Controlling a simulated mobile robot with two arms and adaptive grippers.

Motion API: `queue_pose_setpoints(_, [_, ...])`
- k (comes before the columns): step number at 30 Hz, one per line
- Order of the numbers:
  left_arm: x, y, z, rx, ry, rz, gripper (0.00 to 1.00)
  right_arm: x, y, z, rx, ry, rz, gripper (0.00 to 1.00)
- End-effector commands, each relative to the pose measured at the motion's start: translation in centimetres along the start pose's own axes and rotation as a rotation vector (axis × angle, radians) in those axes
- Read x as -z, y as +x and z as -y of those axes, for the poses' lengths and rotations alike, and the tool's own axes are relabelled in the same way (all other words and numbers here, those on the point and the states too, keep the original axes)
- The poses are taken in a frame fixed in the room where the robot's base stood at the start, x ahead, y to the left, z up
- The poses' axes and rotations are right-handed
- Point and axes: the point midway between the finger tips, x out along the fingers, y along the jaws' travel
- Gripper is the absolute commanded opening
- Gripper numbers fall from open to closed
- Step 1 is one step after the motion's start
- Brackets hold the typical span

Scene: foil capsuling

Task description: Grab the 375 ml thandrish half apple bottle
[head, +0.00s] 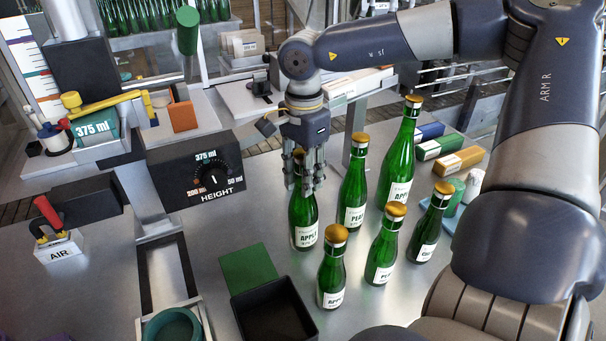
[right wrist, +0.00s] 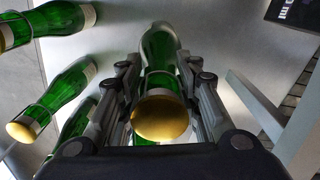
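My right gripper (head: 305,188) points down over a green bottle labelled APPLE (head: 304,236), with its fingers on both sides of the neck. In the right wrist view the bottle's gold cap (right wrist: 160,117) lies between the spread fingers, and narrow gaps seem to show beside the glass. The bottle stands upright on the metal table. Another APPLE bottle (head: 332,275), shorter, stands in front, and a larger one (head: 398,165) stands behind to the right. Bottle volumes and the brand are too small to read. My left gripper is not in view.
Two PEAR bottles (head: 352,192) (head: 385,252) and another small bottle (head: 430,226) stand close on the right. A black open box (head: 275,312) and green pad (head: 248,268) lie in front. A HEIGHT dial box (head: 197,172) stands left. Coloured cartons (head: 459,161) lie behind right.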

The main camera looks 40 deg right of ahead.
Motion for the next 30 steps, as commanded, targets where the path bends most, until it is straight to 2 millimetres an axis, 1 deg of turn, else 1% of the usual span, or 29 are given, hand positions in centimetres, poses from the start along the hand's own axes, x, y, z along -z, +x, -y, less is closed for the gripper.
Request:
queue_pose_setpoints(1, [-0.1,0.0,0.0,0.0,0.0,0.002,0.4,0.0,0.0,0.0,0.0,0.0,0.0,0.1])
queue_pose_setpoints(2, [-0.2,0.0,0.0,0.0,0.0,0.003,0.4,0.0,0.0,0.0,0.0,0.0,0.0,0.03])
queue_pose_setpoints(3, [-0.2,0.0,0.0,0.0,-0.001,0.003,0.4,0.0,0.0,0.0,0.0,0.0,0.0,0.0])
queue_pose_setpoints(14, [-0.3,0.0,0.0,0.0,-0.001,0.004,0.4,0.0,-0.2,0.1,0.004,0.0,-0.001,0.0])
queue_pose_setpoints(17, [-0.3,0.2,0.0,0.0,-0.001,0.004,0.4,0.0,-0.8,0.2,0.006,0.0,-0.002,0.0])
queue_pose_setpoints(20, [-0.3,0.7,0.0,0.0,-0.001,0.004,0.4,0.0,-2.0,0.2,0.009,0.001,-0.002,0.0])
queue_pose_setpoints(27, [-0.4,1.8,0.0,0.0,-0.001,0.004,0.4,0.0,-6.5,0.2,0.009,0.001,-0.002,0.0])
queue_pose_setpoints(30, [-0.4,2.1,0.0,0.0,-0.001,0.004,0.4,0.0,-8.1,0.1,0.008,0.001,-0.001,0.0])
